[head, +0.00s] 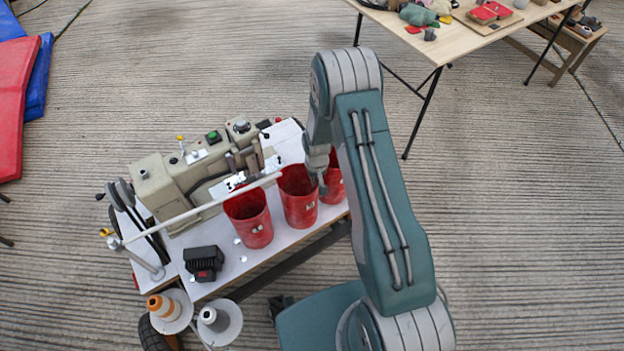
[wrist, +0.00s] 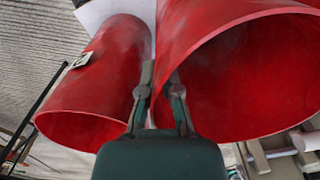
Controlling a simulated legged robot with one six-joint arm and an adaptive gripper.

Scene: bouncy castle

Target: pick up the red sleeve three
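Three red sleeves stand in a row on the white machine table: a left one (head: 249,218), a middle one (head: 298,196) and a right one (head: 334,180) partly hidden by my arm. No number shows to tell which is three. My gripper (head: 321,184) points down at the middle sleeve's right rim. In the wrist view my gripper (wrist: 162,82) looks open, one finger inside the large near sleeve (wrist: 205,25) and one outside, between it and the other sleeve (wrist: 105,75). The near sleeve's wall lies between the fingers. Whether they touch it is unclear.
A beige sewing machine (head: 190,180) with a pale rod stands close behind and left of the sleeves. A black item (head: 204,262) and thread spools (head: 214,318) are at the front left. A wooden table (head: 470,40) stands at the upper right, with open floor between.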

